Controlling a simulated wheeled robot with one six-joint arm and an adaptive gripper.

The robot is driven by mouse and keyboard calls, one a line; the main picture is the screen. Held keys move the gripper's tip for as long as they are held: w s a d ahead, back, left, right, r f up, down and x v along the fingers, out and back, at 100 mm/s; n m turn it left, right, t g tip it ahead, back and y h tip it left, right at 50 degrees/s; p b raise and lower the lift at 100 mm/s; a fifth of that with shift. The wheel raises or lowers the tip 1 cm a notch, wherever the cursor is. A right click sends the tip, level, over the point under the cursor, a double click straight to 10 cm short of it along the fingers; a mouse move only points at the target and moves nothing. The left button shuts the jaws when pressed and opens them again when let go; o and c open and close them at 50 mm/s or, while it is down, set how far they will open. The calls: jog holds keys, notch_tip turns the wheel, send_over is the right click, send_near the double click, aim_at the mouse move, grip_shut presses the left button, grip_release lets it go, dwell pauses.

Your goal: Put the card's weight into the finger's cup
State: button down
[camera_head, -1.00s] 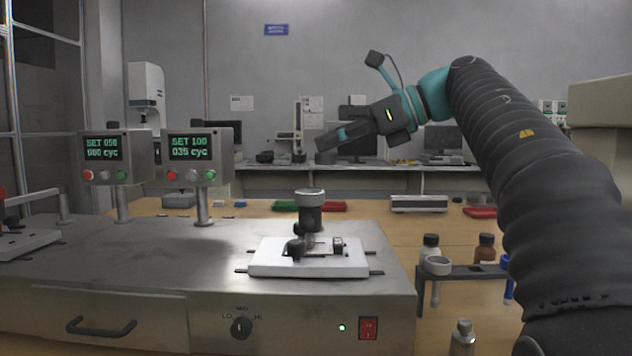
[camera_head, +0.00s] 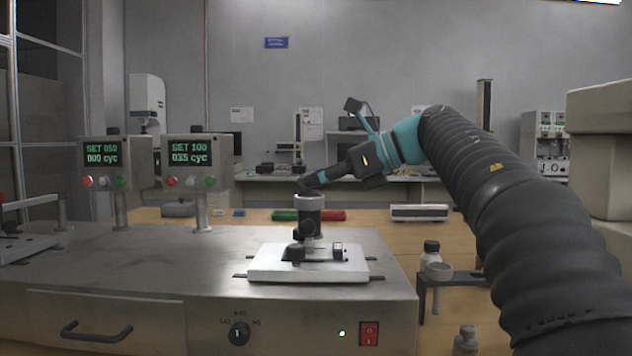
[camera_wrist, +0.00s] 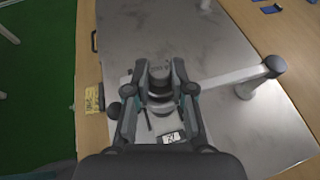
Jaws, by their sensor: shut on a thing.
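My gripper (camera_head: 313,181) reaches in from the right and is shut on a small dark weight (camera_head: 308,185). The weight is tilted in the head view and hangs just over the cup (camera_head: 310,203) on top of the upright finger (camera_head: 309,231). I cannot tell whether it touches the cup's rim. In the wrist view my gripper (camera_wrist: 159,70) has the grey weight (camera_wrist: 158,74) between its fingertips, and the cup is largely hidden. A yellow card (camera_wrist: 94,98) shows at the left in the wrist view; its writing is too small to read.
The finger stands over a white plate (camera_head: 270,270) on the steel bench unit (camera_head: 150,260). Two display boxes (camera_head: 198,160) on posts stand at the left. A rack (camera_head: 455,278) with an empty-looking ring holder and bottles stands at the right. A red switch (camera_head: 369,333) is on the front.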

jog(key=shift+f, duration=0.15)
jog(key=c, duration=1)
grip_release()
jog(key=shift+r, duration=0.2)
jog(key=p+v, duration=0.1)
jog(key=v, duration=1.1)
